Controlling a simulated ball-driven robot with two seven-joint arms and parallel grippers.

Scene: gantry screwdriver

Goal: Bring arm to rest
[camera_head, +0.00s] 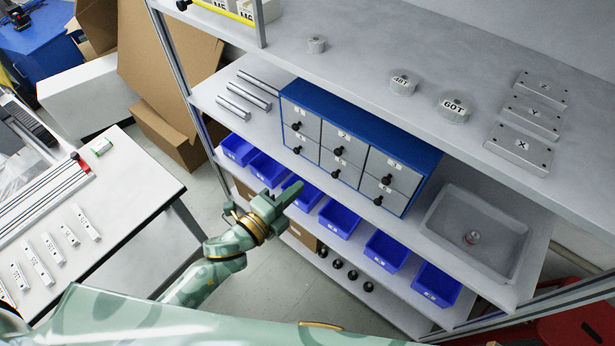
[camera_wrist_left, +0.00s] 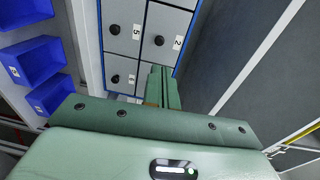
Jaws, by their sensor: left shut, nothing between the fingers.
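My left arm comes in from the lower left in the head view. Its green gripper (camera_head: 291,193) is shut and empty, in front of the shelf rack at the height of the blue bins. In the left wrist view the closed fingers (camera_wrist_left: 160,87) point towards the blue cabinet with grey drawers (camera_wrist_left: 122,33). This cabinet (camera_head: 341,149) stands on the middle shelf, and its drawers look closed. I cannot tell from the views how far the fingertips are from the shelf edge. My right gripper is not in view.
Blue bins (camera_head: 340,219) line the lower shelf. A grey tray (camera_head: 440,215) sits right of the cabinet. Metal weights (camera_head: 403,83) and plates (camera_head: 519,147) lie on the top shelf. A white table (camera_head: 139,187) stands at left, with open floor (camera_head: 267,277) between it and the rack.

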